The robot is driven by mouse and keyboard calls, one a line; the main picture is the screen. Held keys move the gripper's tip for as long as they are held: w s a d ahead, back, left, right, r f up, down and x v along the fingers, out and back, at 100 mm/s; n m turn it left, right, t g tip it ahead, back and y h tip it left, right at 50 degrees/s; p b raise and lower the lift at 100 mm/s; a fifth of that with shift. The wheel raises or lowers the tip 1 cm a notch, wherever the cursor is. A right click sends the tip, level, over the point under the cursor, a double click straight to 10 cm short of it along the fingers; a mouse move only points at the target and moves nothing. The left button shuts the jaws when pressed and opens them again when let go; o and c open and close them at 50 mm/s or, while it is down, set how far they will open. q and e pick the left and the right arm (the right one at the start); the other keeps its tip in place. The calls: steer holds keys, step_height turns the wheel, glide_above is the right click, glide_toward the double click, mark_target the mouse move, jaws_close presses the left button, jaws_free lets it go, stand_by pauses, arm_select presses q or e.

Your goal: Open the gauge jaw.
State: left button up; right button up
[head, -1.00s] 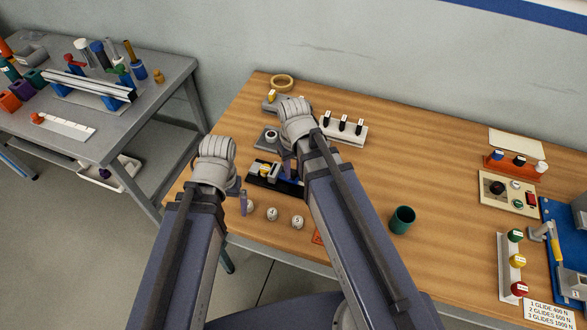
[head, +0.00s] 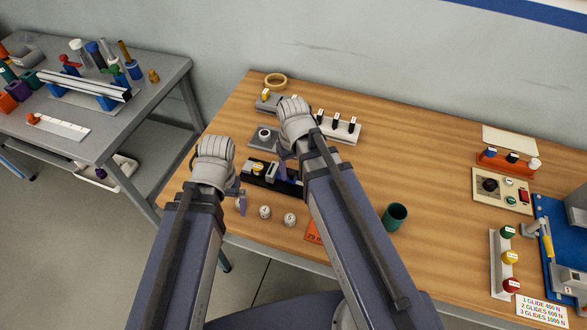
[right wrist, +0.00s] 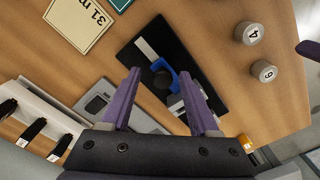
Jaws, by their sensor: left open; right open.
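The gauge is a black base (head: 252,180) with a yellow knob, a grey block and a blue part, near the front left of the wooden table. In the right wrist view the black base (right wrist: 196,72) carries a blue jaw (right wrist: 160,68) with a dark round part beside it. My right gripper (right wrist: 160,73) is open, its two purple fingers apart on either side of the blue jaw in that view; contact cannot be told. In the head view my right arm hides part of the gauge. My left gripper (head: 241,199) is open and empty at the gauge's front left.
An orange card (head: 313,231) lies beside my right arm. A green cup (head: 395,217) stands to the right. A white rack (head: 345,133) with black pieces is behind. The table's middle is clear.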

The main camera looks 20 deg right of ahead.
steer(key=shift+r+p, duration=3.85)
steer(key=shift+r, duration=0.1)
arm_select(q)
step_height(320, 180, up, 8)
steer(key=shift+f, duration=0.15)
arm_select(e)
steer(key=shift+f, duration=0.1)
